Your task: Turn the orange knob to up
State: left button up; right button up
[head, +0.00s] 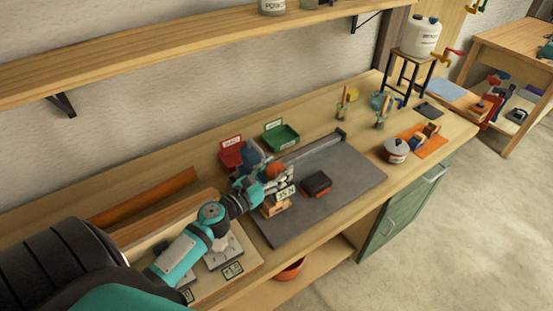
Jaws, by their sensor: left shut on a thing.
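The orange knob (274,169) shows as a small round orange shape at the left end of the grey board, beside a blue device (251,156). My left arm reaches in from the lower left, and my left gripper (273,183) is at the knob, shut on it. The fingers and wrist hide part of the knob, so I cannot tell which way it points. A small white display plate with dark digits (285,194) sits just in front of the gripper. My right gripper is out of view.
The grey board (345,183) holds a dark block on an orange base (316,185) and a long metal rail (315,145). Red (231,152) and green (284,135) bins stand behind. A lidded pot (395,151) stands right. A shelf (170,48) runs above.

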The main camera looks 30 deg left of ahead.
aim_at(276, 170)
pick_arm(q)
jog(key=n+y, duration=0.3)
jog(key=y, duration=0.2)
jog(key=shift+n+y+p, duration=0.35)
jog(key=shift+n+y, duration=0.05)
jog(key=shift+f+n+g+y+b, duration=0.1)
jog(key=shift+n+g+y+b, duration=0.5)
jog(key=shift+n+y, duration=1.2)
jog(key=shift+g+y, duration=0.3)
jog(key=shift+y, duration=0.4)
jog(key=shift+m, duration=0.3)
jog(key=o, duration=0.9)
jog(key=shift+o, duration=0.2)
notch_tip(276, 170, up, 10)
jog(key=shift+r, duration=0.1)
